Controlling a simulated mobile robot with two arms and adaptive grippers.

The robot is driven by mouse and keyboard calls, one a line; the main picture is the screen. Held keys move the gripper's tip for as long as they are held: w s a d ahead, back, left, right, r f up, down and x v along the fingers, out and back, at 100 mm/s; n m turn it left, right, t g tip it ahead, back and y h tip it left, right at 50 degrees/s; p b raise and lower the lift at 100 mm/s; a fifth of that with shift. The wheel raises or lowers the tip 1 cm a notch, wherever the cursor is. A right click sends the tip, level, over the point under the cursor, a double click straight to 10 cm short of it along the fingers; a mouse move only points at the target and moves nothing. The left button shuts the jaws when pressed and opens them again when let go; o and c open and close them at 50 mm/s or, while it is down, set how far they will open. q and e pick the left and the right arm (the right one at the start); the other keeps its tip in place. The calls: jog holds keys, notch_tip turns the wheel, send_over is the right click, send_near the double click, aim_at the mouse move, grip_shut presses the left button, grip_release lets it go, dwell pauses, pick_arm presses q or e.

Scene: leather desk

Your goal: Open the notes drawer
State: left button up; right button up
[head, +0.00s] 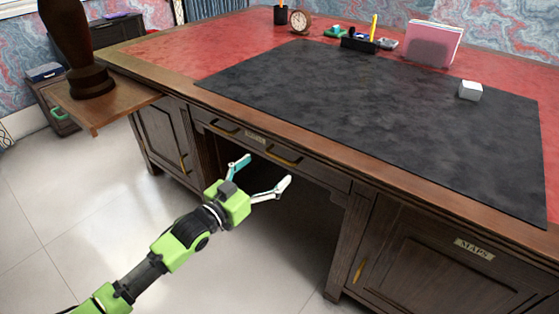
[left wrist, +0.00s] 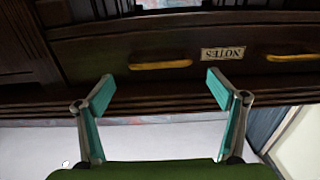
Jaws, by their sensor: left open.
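The notes drawer (head: 240,134) is the wide wooden front under the desk's top edge and looks shut, flush with the frame. It has a small label (head: 255,137) between two brass handles, the left one (head: 224,128) and the right one (head: 284,158). In the left wrist view the label (left wrist: 222,54) reads NOTES upside down, and one handle (left wrist: 160,65) lies in line with the gap between my fingers. My left gripper (head: 264,172) is open and empty, in front of the drawer and apart from the handle. Its teal-padded fingers (left wrist: 160,83) show spread. My right gripper is not visible.
The desk (head: 165,60) has a dark mat (head: 350,95) with a white cube (head: 470,90). A cabinet door labelled MAPS (head: 440,250) is at lower right. A side shelf (head: 125,100) with a dark turned object sticks out at left. The floor (head: 60,210) is clear.

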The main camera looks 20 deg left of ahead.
aim_at(279, 157)
pick_arm(q)
jog(key=b+x, duration=0.1)
jog(key=x, duration=0.5)
jog(key=shift+w, duration=0.25)
jog(key=c, duration=1.3)
jog(key=shift+c, duration=0.4)
jog(key=shift+s, duration=0.15)
